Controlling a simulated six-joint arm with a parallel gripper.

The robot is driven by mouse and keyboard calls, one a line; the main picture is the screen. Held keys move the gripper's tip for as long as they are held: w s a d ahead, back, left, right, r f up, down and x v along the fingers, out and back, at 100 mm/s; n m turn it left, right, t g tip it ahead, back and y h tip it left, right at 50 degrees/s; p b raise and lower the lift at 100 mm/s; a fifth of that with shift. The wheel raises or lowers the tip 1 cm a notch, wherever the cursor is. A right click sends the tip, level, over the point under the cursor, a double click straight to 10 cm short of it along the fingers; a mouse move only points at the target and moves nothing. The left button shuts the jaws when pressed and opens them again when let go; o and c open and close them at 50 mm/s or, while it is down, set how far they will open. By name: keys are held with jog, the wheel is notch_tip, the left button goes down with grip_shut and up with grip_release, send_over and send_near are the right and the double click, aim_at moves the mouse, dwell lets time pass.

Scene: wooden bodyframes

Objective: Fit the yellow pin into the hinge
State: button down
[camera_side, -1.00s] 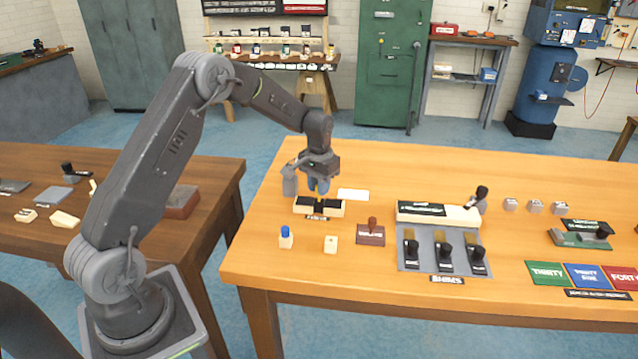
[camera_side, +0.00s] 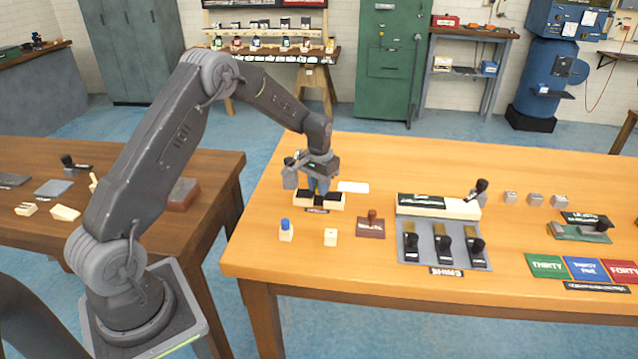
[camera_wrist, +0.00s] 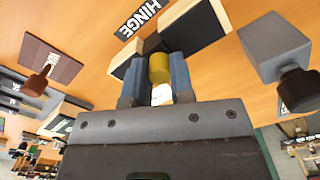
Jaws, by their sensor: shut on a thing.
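My gripper (camera_side: 319,188) is shut on the yellow pin (camera_wrist: 159,68), which shows between the two blue-grey fingers in the wrist view. The gripper points down at the hinge (camera_side: 333,200), a pale wooden block with black parts near the table's left edge. The hinge (camera_wrist: 195,32) also shows in the wrist view just beyond the pin, beside its "HINGE" label (camera_wrist: 140,17). In the side view the fingers are right at the hinge and the pin is hidden. I cannot tell how deep the pin sits in the hinge.
A small block with a blue top (camera_side: 286,231) and a plain pale block (camera_side: 330,237) stand in front of the hinge. A brown stamp-like piece (camera_side: 371,227) is to their right. A grey tray (camera_side: 424,259) with black-handled tools lies farther right. A white card (camera_side: 353,187) lies behind.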

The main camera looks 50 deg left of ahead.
jog(key=shift+f, duration=0.1)
jog(key=c, duration=0.9)
grip_release()
notch_tip(320, 180, up, 14)
jog(key=shift+f, duration=0.1)
